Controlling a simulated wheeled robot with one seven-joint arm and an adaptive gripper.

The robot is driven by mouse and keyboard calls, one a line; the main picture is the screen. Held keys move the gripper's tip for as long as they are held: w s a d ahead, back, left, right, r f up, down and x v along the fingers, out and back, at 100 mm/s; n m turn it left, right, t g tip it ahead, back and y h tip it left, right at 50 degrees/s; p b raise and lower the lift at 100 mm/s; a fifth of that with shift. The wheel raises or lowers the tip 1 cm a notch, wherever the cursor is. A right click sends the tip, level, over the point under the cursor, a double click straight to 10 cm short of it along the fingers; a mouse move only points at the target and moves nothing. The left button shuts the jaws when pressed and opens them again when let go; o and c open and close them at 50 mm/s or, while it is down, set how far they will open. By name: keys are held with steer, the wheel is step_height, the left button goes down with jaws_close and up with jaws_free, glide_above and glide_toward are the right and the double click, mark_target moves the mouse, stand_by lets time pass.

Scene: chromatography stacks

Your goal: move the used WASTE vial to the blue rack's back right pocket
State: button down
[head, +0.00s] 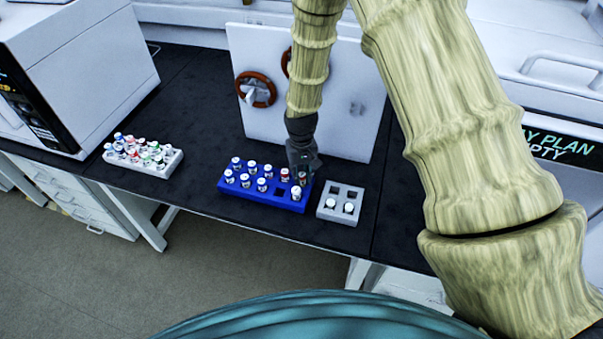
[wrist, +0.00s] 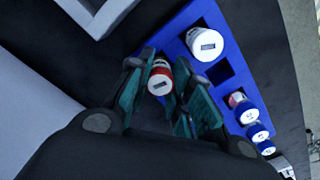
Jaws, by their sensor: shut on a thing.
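My gripper (head: 303,168) reaches down at the back right corner of the blue rack (head: 262,202). It is shut on a vial with a white top and a red band, the used WASTE vial (wrist: 160,80), seen between the two fingers in the wrist view. The vial is upright or nearly so, at the rack's back right pocket. I cannot tell whether its base is in the pocket or just above it. The fingers hide part of the vial and the nearby pockets.
A white-topped vial (head: 297,193) stands in the front right pocket, close to my gripper. The pocket left of it is empty. Several vials fill the rack's left side. A grey rack (head: 329,213) stands right, and a white rack (head: 165,170) left. A white panel (head: 340,110) rises behind.

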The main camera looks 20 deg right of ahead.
steer(key=shift+f, duration=0.1)
steer(key=c, duration=0.8)
jaws_free()
steer(key=shift+r+p, duration=2.35)
steer(key=shift+r, duration=1.2)
